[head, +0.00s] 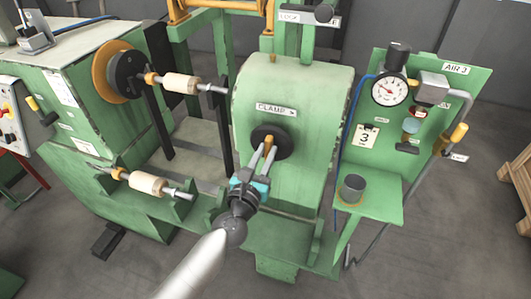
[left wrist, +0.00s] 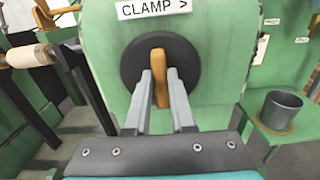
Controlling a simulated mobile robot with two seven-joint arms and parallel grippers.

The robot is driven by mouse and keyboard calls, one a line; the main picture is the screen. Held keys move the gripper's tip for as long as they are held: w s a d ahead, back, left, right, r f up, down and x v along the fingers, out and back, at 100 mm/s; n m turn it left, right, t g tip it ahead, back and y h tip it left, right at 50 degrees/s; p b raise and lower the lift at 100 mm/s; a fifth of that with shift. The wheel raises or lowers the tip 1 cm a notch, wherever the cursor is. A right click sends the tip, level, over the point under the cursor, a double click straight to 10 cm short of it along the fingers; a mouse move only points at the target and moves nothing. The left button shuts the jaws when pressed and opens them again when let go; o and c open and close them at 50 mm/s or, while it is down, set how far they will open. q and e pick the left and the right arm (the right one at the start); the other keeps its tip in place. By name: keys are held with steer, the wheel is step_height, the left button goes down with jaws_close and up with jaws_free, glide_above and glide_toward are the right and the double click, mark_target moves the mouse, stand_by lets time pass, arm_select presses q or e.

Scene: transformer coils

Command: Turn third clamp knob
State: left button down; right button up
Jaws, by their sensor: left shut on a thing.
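The clamp knob is a black disc (head: 283,143) with an orange grip bar, on the front of the green housing under the "CLAMP >" label (head: 276,110). In the left wrist view the orange bar (left wrist: 159,62) stands nearly upright on the black disc (left wrist: 187,64). My left gripper (head: 267,158) is at the knob, with its grey fingers shut on the orange bar, one on each side. It also shows in the left wrist view (left wrist: 160,90). My right gripper is not in view.
A green air panel with a gauge (head: 389,90) stands right of the housing, above a shelf holding a grey cup (head: 351,188). Left are a coil on a spindle (head: 181,84), an orange-rimmed disc (head: 112,70) and a second coil (head: 146,183) lower down.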

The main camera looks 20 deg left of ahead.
arm_select(q)
steer(key=shift+m, duration=0.4)
steer(key=m, duration=0.2)
steer(key=shift+d+m+p, duration=0.1)
steer(key=shift+m+p, duration=0.3)
steer(key=shift+f+m+p, duration=0.25)
steer(key=shift+m+p, duration=0.75)
steer(key=shift+m, duration=3.7)
steer(key=shift+f+m+p, duration=0.3)
steer(key=shift+m+p, duration=0.65)
steer(key=shift+m, duration=3.75)
steer(key=shift+f+m+p, duration=0.25)
steer(key=shift+m+p, duration=0.75)
steer(key=shift+m, duration=3.7)
steer(key=c, duration=0.8)
jaws_free()
